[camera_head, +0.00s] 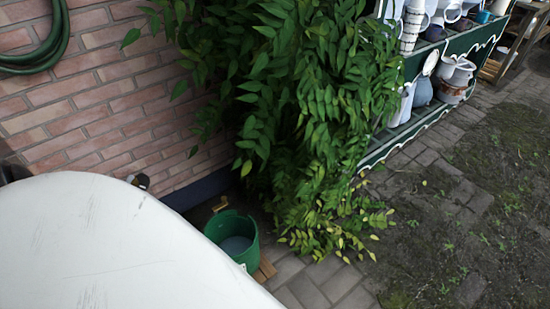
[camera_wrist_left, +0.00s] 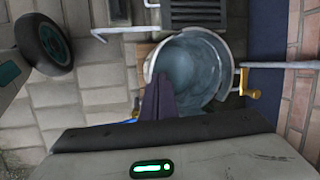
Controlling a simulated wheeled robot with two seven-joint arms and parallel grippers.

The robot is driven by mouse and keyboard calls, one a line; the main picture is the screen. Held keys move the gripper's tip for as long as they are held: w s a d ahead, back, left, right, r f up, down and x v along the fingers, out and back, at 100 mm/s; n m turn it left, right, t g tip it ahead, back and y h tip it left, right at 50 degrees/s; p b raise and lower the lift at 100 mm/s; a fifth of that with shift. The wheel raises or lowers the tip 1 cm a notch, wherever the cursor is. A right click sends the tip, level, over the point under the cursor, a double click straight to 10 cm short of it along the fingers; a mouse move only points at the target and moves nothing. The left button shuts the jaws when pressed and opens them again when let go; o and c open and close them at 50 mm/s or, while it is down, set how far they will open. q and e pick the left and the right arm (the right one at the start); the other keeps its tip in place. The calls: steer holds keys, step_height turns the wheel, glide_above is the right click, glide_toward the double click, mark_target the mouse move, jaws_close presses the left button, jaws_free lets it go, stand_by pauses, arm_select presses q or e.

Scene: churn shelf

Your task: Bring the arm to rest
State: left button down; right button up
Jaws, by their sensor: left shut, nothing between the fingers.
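My left gripper (camera_wrist_left: 158,98) shows in the left wrist view. Its dark fingers are together with nothing between them. They overlap the near edge of a round bucket with a grey-blue inside; I cannot tell whether they touch it. My left gripper cannot be made out in the head view, where a large smooth white surface fills the lower left. My right gripper is in neither view.
In the head view a green bucket (camera_head: 233,238) stands by the brick wall (camera_head: 85,75) under a leafy plant (camera_head: 300,100). A green shelf with white jugs (camera_head: 458,72) stands at the upper right. Paving at the right is open.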

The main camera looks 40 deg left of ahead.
arm_select(q)
steer(key=w+d+r+m+t+h, duration=0.1)
steer(key=w+d+r+m+t, duration=0.15)
steer(key=d, duration=0.25)
steer(key=w+d+r+m+t+h, duration=0.1)
steer(key=w+d+r+t, duration=0.1)
steer(key=w+d, duration=0.3)
steer(key=w+d+r+m+t+h, duration=0.1)
steer(key=w+d+r+t, duration=0.2)
steer(key=d+r, duration=0.35)
steer(key=w+d+r+m+t+h, duration=0.1)
steer(key=w+d+r+t+h, duration=0.2)
steer(key=r, duration=0.6)
steer(key=w+d+n, duration=0.1)
steer(key=d+n, duration=0.3)
steer(key=d, duration=0.8)
steer(key=shift+d+r+t+y, duration=0.35)
steer(key=shift+y, duration=0.05)
